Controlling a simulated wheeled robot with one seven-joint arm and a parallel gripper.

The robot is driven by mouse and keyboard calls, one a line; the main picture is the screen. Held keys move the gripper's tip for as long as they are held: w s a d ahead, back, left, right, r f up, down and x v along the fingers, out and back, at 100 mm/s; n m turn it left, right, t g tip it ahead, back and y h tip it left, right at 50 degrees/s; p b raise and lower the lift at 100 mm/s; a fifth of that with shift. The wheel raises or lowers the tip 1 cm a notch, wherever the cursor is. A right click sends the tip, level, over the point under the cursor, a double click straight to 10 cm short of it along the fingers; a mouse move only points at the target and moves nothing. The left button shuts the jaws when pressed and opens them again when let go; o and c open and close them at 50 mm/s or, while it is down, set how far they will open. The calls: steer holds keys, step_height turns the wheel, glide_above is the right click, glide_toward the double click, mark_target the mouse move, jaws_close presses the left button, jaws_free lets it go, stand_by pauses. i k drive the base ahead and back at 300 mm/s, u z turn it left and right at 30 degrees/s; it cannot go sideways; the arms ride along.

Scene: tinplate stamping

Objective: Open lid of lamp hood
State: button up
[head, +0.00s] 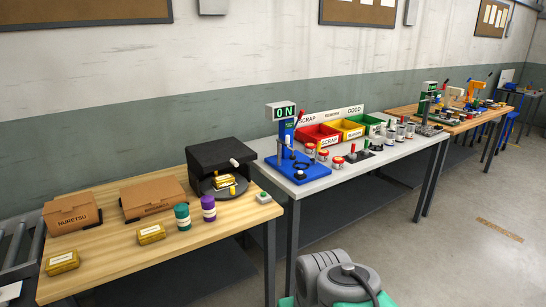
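A black box-like hood (212,154), which looks like the lamp hood, stands at the right end of the wooden table. A small whitish knob or handle (234,162) shows at its front. Gold tins (224,181) sit on a dark round plate in front of and partly under it. I cannot clearly tell the lid from the rest of the hood at this size. My gripper is not in view. Grey and green parts of my own body show at the bottom, well apart from the hood.
The wooden table (110,262) also holds two cardboard boxes (72,212), gold tins (151,234), a green canister (182,217) and a purple one (208,208). A small green-button box (263,198) is right of the hood. A grey table (330,190) with a blue press (287,150) adjoins.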

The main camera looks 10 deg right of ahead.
mark_target(215, 155)
steer(key=z, duration=0.05)
steer(key=i, duration=0.7)
steer(key=u, duration=0.8)
steer(key=i, duration=0.4)
steer(key=u, duration=0.45)
